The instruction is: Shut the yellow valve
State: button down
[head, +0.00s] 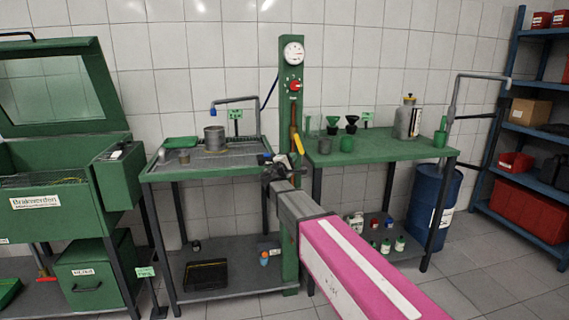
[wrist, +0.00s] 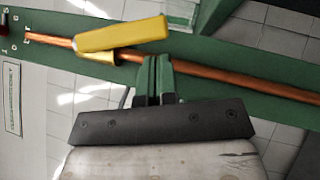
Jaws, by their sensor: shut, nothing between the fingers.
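The yellow valve lever (head: 299,144) sits on a thin copper pipe (head: 293,118) on the front of the green column. In the wrist view the yellow lever (wrist: 122,36) lies at a slant to the copper pipe (wrist: 235,79), with a small brass-yellow body under it. My gripper (wrist: 154,64) is shut and empty, with its fingertips at the pipe, close beside the lever. I cannot tell whether they touch either. In the head view my gripper (head: 277,163) is just below and left of the lever, partly hidden by my wrist.
The green column (head: 291,84) carries a gauge (head: 293,52) and a red knob (head: 295,86). A wash table (head: 160,172) with a metal pot (head: 214,138) stands left. A green bench (head: 385,150) with funnels and cans stands right, close to my arm.

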aim_at(302, 153)
jog(key=shift+w+d+r, duration=0.15)
jog(key=shift+d+r, duration=0.1)
jog(key=shift+d, duration=0.35)
jog(key=shift+d, duration=0.15)
jog(key=shift+w+d+n+t, duration=0.2)
jog(key=shift+d+n+t, duration=0.4)
jog(key=shift+n, duration=0.2)
jog(key=shift+w+d+n+t, duration=0.15)
jog(key=shift+d+n+t, duration=0.4)
jog(key=shift+n, duration=0.25)
jog(key=w+d+r, duration=0.1)
jog(key=d+r, duration=0.4)
jog(key=d, duration=0.1)
jog(key=shift+w+r, duration=0.35)
jog(key=shift+w, duration=0.05)
